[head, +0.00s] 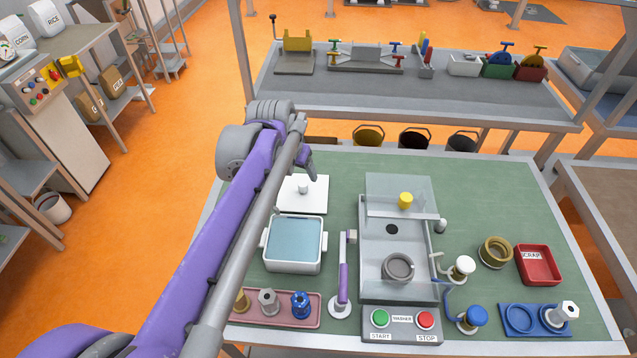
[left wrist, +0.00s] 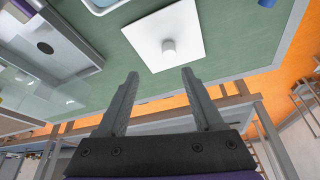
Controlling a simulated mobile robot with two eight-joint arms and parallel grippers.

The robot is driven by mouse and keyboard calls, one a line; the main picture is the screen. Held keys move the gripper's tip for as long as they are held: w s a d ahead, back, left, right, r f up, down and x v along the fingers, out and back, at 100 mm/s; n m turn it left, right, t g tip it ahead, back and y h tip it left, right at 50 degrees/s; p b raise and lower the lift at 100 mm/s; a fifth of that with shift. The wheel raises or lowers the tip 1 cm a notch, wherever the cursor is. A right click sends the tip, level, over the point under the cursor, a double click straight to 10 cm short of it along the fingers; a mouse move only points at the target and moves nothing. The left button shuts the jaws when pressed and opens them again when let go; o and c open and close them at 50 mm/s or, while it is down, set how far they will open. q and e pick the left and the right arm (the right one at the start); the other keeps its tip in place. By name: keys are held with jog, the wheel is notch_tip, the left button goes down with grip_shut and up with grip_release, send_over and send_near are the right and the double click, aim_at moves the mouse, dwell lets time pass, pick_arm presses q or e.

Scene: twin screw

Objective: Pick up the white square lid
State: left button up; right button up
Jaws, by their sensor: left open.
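The white square lid (head: 313,203) lies flat on the green table top behind a white square basin (head: 293,263) filled with blue liquid. It has a small round white knob in its middle. It also shows in the left wrist view, where the lid (left wrist: 150,40) lies ahead of the fingers. My left gripper (head: 313,176) is above the table at the lid's far edge and partly hides it in the head view. In the left wrist view my left gripper (left wrist: 159,77) is open with nothing between its fingers. My right gripper is not in view.
A clear-covered washer box (head: 370,275) stands right of the basin, with a purple-handled lever (head: 343,270) between. A pink tray (head: 316,312) with several fittings lies in front. A red scrap bin (head: 552,278) is at the right. A grey bench (head: 310,88) stands behind.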

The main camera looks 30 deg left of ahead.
pick_arm(q)
jog(key=w+a, duration=0.1)
jog(key=a, duration=0.1)
send_over(303, 183)
jog(key=s, duration=0.1)
notch_tip(303, 183, down, 5)
jog(key=shift+d+f, duration=0.1)
jog(key=shift+d, duration=0.05)
jog(key=f, duration=0.4)
jog(key=shift+w+f+b, duration=0.1)
jog(key=shift+w+b, duration=0.2)
jog(key=shift+w+f, duration=0.2)
jog(key=shift+f, duration=0.25)
grip_shut()
